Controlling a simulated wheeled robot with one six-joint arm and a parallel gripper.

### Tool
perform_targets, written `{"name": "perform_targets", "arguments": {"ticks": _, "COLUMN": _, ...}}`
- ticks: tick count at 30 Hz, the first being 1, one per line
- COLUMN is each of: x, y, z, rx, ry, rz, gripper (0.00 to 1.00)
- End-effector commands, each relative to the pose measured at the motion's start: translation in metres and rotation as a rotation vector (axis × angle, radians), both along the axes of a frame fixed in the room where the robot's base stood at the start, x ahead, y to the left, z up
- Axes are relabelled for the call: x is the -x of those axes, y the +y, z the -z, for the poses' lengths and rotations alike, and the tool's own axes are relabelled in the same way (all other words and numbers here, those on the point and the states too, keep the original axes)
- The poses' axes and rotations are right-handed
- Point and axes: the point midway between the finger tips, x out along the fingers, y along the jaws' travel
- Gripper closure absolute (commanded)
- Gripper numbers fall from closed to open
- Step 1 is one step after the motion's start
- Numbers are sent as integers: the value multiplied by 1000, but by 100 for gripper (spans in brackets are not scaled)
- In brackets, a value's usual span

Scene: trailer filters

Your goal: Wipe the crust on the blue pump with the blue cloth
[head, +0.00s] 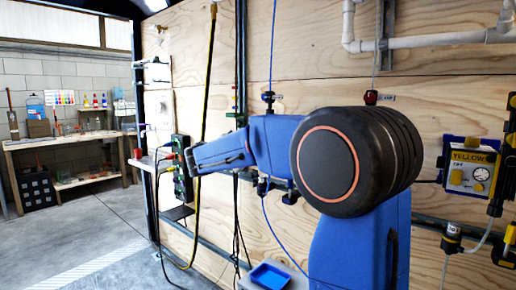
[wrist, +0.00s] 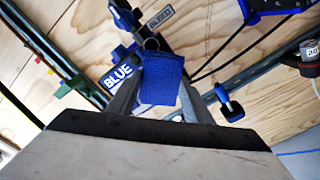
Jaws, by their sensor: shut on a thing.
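My gripper (wrist: 160,88) shows in the wrist view with its grey fingers closed on a blue cloth (wrist: 162,82). The cloth is a folded, woven-looking patch that covers the space between the fingertips. A white-on-blue "BLUE" label (wrist: 118,76) shows just left of the cloth. A blue part (wrist: 268,8), cut off at the top right edge, may belong to the blue pump; I cannot tell for sure. I see no crust in either view. In the head view my arm covers the middle of the wall, and neither the cloth nor my fingertips can be made out.
A plywood wall (head: 440,85) carries rails, hoses and valves. A yellow pump (head: 468,172) hangs at the right. A blue tray (head: 270,275) sits low, left of my arm. A workbench (head: 75,140) stands at the far left, with open floor (head: 110,225) before it.

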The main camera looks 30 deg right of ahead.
Motion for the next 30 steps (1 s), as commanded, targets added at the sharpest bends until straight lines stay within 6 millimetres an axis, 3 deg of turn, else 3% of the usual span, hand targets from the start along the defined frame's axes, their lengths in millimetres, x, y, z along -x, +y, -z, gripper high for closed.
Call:
{"name": "perform_targets", "arguments": {"ticks": 18, "x": 17, "y": 45, "z": 0, "rx": 1, "ry": 0, "rz": -1, "gripper": 75}}
{"name": "perform_targets", "arguments": {"ticks": 30, "x": 18, "y": 48, "z": 0, "rx": 0, "ry": 0, "rz": 0, "gripper": 75}}
